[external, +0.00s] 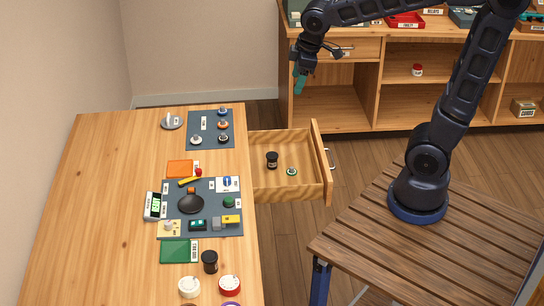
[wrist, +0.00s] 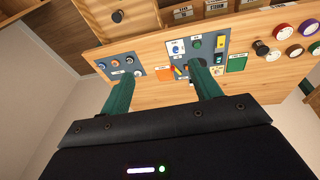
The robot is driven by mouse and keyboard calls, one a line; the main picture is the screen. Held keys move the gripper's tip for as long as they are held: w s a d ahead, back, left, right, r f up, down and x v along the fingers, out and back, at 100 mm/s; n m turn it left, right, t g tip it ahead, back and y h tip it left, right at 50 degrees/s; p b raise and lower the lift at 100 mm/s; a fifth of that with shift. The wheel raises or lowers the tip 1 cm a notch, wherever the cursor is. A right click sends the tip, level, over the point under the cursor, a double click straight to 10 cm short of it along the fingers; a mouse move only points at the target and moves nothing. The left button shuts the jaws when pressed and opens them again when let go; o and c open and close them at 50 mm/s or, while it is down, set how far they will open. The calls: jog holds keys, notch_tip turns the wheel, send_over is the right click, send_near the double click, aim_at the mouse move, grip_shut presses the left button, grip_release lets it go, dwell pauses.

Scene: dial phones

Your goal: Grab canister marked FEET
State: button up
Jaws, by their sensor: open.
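No label reading FEET is legible in either view, so I cannot tell which canister bears it. A dark canister (external: 272,159) stands in the open drawer (external: 321,168); it also shows in the wrist view (wrist: 117,16). Another dark canister (external: 209,261) stands near the table's front, beside a white-lidded one (external: 189,288) and a red-lidded one (external: 230,286). A small red and white jar (external: 417,70) sits on a back shelf. My gripper (external: 299,82) is raised beyond the drawer, open and empty; its green fingers (wrist: 162,72) are spread apart in the wrist view.
The wooden table (external: 100,200) carries a dark mat (external: 235,190) with several small items and a smaller panel (external: 210,120) with knobs. A green square (external: 176,251) lies nearby. A shelf unit (external: 330,105) stands at the back. The table's left side is clear.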

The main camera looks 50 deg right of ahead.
jog(key=w+a+f+n, duration=0.2)
jog(key=a, duration=0.4)
jog(key=w+a+f+n, duration=0.2)
jog(key=a, duration=0.4)
jog(key=n+g, duration=0.3)
jog(key=n, duration=0.8)
send_near(209, 256)
jog(key=shift+w+a+h, duration=0.2)
jog(key=shift+w+h, duration=0.1)
jog(key=shift+w, duration=0.2)
jog(key=shift+s+a+f+n, duration=0.25)
jog(key=shift+a+f+n, duration=0.05)
jog(key=shift+f, duration=0.25)
notch_tip(209, 256, down, 5)
jog(key=shift+f, duration=0.2)
jog(key=shift+s+d+f, duration=0.1)
jog(key=shift+s+f, duration=0.05)
jog(key=shift+f, duration=1.1)
jog(key=shift+s+d+f, duration=0.15)
jog(key=shift+f, duration=1.15)
jog(key=c, duration=0.9)
